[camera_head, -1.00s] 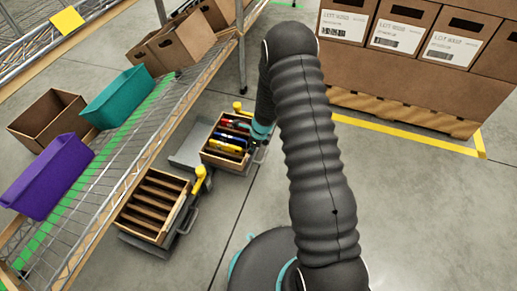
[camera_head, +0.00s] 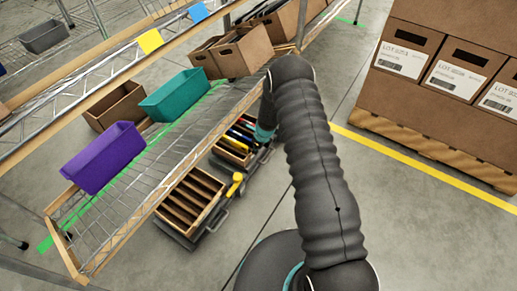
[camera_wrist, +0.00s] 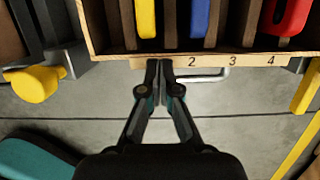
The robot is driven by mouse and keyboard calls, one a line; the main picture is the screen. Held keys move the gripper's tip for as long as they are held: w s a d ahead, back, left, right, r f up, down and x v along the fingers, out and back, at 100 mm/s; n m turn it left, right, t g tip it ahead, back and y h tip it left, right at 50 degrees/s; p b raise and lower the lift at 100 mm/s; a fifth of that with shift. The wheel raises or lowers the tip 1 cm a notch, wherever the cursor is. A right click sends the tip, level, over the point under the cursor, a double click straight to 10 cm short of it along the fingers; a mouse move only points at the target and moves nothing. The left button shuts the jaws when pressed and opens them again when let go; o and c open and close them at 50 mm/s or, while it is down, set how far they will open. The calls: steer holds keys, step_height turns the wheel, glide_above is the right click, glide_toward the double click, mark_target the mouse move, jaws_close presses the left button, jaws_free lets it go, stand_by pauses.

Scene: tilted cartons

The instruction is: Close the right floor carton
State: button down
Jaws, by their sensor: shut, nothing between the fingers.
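The right floor carton (camera_head: 230,158) is a wooden box with dividers and coloured tools standing in its slots, on a dark base beside the lower shelf. In the wrist view its numbered front wall (camera_wrist: 232,61) crosses the top, with 2, 3 and 4 readable. A pale metal handle (camera_wrist: 205,76) sticks out below it. My gripper (camera_wrist: 162,62) is shut and empty, its tips at the front wall just left of the handle; I cannot tell whether they touch.
The left floor carton (camera_head: 190,203), with empty slots, stands nearer, with a yellow knob (camera_head: 236,184) by it. A wire shelf (camera_head: 165,150) overhangs the floor cartons and carries a purple bin (camera_head: 103,158) and a teal bin (camera_head: 179,95). Stacked cartons (camera_head: 440,65) stand on a pallet at right.

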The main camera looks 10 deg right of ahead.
steer(key=shift+w+a+r, duration=0.15)
steer(key=shift+w+a, duration=0.15)
steer(key=shift+w, duration=0.1)
steer(key=shift+d, duration=0.1)
steer(key=s+d, duration=0.1)
steer(key=s+d+b, duration=0.2)
steer(key=shift+d+f, duration=0.15)
steer(key=shift+f, duration=0.1)
steer(key=p+v, duration=0.1)
steer(key=v, duration=0.9)
steer(key=shift+s+p, duration=0.15)
steer(key=shift+p, duration=0.2)
steer(key=shift+d+r, duration=0.1)
